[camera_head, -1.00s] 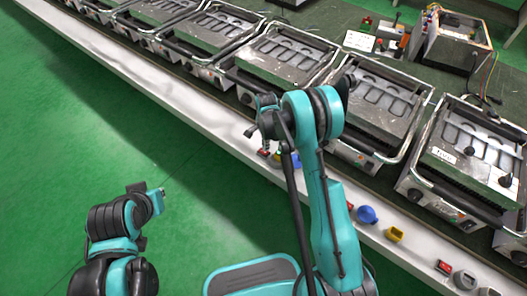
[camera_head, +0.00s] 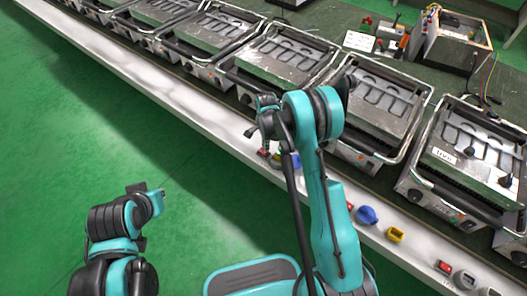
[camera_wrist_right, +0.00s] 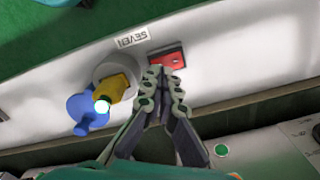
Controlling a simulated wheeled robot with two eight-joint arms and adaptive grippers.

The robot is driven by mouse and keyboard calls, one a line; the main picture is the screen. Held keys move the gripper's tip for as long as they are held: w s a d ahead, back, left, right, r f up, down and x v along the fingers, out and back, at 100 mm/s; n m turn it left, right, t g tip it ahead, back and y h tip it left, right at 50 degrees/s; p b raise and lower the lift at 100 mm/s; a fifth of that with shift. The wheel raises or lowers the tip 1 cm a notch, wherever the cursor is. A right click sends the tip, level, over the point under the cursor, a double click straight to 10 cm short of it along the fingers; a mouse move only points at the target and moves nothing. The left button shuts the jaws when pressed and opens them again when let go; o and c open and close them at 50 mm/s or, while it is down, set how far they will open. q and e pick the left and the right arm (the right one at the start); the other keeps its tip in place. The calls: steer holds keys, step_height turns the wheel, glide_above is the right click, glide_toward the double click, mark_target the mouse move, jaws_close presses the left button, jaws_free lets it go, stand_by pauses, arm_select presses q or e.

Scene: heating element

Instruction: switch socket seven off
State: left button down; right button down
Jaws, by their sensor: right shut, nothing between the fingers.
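In the right wrist view, a label reading SEVEN (camera_wrist_right: 132,40), upside down, is on the pale strip. Beside it is a red rocker switch (camera_wrist_right: 167,60) in a dark frame. Left of the switch is a round grey socket (camera_wrist_right: 104,68) with a yellow plug (camera_wrist_right: 119,88) and a blue part (camera_wrist_right: 88,112). My right gripper (camera_wrist_right: 164,78) is shut and empty, its tips just below the switch in the picture; contact cannot be told. It also shows in the head view (camera_head: 252,132), above the strip. My left gripper (camera_head: 148,190) is at lower left, its jaws unclear.
A row of grill-like appliances (camera_head: 375,100) stands on the dark bench behind the pale strip (camera_head: 215,132). More switches and plugs, including a blue one (camera_head: 367,214) and a yellow one (camera_head: 394,234), lie further right. Green floor (camera_head: 60,160) at left is clear.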

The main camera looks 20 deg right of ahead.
mark_target(266, 153)
steer(key=shift+f+b, duration=0.55)
steer(key=shift+f, duration=0.75)
stand_by(0.4)
steer(key=shift+r, duration=0.2)
steer(key=shift+r+p, duration=1.9)
steer(key=shift+r, duration=1.45)
steer(key=shift+s+f, duration=0.1)
